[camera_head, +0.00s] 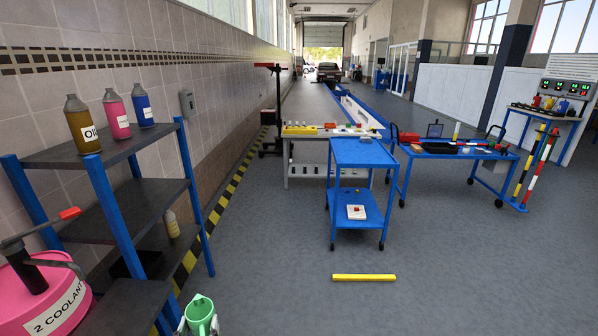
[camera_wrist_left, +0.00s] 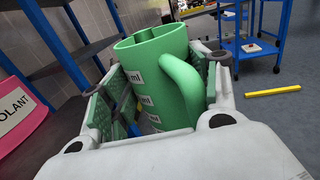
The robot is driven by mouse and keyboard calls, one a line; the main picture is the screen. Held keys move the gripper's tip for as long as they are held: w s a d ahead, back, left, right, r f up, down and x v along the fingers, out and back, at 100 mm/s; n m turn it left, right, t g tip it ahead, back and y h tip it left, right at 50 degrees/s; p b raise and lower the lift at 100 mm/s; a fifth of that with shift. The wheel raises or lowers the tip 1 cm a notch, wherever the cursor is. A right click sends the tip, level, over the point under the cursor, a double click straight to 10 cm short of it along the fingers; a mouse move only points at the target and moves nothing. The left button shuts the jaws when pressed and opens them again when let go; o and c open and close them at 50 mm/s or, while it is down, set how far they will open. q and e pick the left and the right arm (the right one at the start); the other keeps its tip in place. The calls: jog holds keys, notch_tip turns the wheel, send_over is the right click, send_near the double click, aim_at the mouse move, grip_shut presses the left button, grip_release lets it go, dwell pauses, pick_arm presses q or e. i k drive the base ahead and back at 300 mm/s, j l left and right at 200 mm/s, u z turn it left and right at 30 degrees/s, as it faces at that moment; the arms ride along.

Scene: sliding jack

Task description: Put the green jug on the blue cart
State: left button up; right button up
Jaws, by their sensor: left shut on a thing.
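The green jug (camera_head: 200,312) shows at the bottom edge of the head view, low and in front of me. In the left wrist view the jug (camera_wrist_left: 152,70) fills the middle, with its handle to the right and white labels on its side. My left gripper (camera_wrist_left: 160,98) is shut on the jug, with a finger pad on each side of it. The blue cart (camera_head: 362,152) stands ahead, beyond the yellow bar. Its top shelf looks almost bare, and its lower shelf holds a white item with a red part. My right gripper is not in view.
A shelf rack (camera_head: 75,152) with several bottles stands close on the left, beside a pink coolant drum (camera_head: 40,295). A yellow bar (camera_head: 363,277) lies on the floor before the cart. Workbenches (camera_head: 450,150) stand behind and right. The floor at right is clear.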

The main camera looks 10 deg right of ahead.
aim_at(358, 153)
jog(key=i+z, duration=0.15)
jog(key=i, duration=1.2)
jog(key=i+j+z, duration=0.1)
jog(key=i+z, duration=0.15)
jog(key=i, duration=0.45)
jog(key=i+j+z, duration=0.15)
jog(key=i+z, duration=0.3)
jog(key=i+j+z, duration=0.25)
jog(key=z, duration=0.2)
jog(key=i+j+z, duration=0.3)
jog(key=z, duration=0.2)
jog(key=i+j+z, duration=0.2)
jog(key=j+z, duration=0.25)
jog(key=i+j+z, duration=0.1)
jog(key=j+z, duration=0.35)
jog(key=j, duration=0.2)
